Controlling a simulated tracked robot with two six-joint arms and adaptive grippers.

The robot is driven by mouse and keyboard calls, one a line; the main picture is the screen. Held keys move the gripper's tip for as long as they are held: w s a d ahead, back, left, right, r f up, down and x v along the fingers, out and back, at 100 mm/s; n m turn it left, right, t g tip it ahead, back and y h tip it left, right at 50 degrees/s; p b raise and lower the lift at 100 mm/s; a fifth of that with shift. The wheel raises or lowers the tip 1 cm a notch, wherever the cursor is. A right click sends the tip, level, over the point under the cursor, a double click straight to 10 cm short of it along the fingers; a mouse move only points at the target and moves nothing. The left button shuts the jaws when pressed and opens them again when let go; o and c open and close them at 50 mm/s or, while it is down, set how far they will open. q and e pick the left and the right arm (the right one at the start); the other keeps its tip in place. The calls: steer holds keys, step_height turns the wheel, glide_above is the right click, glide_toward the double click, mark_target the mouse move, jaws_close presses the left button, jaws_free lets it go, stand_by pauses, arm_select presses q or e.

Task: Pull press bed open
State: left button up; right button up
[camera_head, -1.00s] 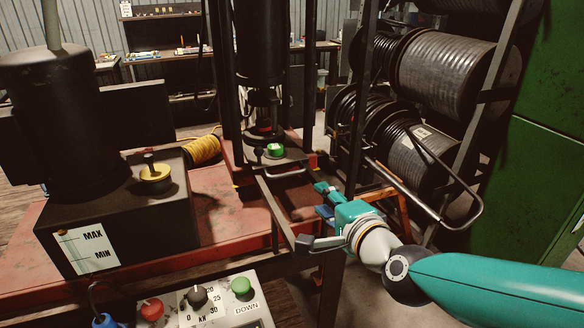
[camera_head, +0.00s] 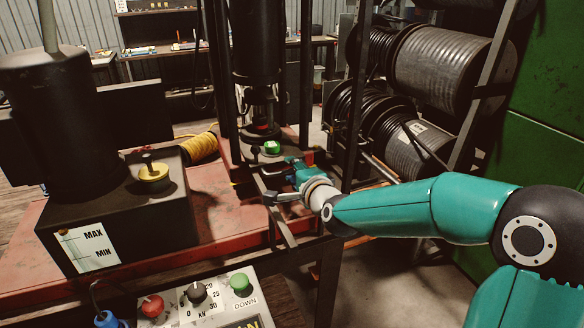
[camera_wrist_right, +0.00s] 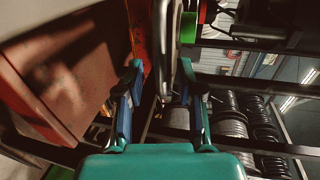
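A light metal bar, apparently the handle (camera_wrist_right: 174,50), runs lengthwise between and past the fingertips. The fingers do not look closed on it. The green piece also shows in the wrist view (camera_wrist_right: 188,28). My left gripper is not in view.
A control box (camera_head: 215,300) with red and green buttons and a black dial stands at the front. A black tank (camera_head: 115,205) with a motor is at left. Hose reels (camera_head: 445,70) and a green cabinet (camera_head: 535,150) are at right. Dark press posts (camera_head: 306,80) stand close to my gripper.

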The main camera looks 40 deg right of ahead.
steer(key=shift+w+d+f, duration=0.1)
steer(key=shift+w+d, duration=0.05)
steer(key=shift+w, duration=0.3)
jaws_close()
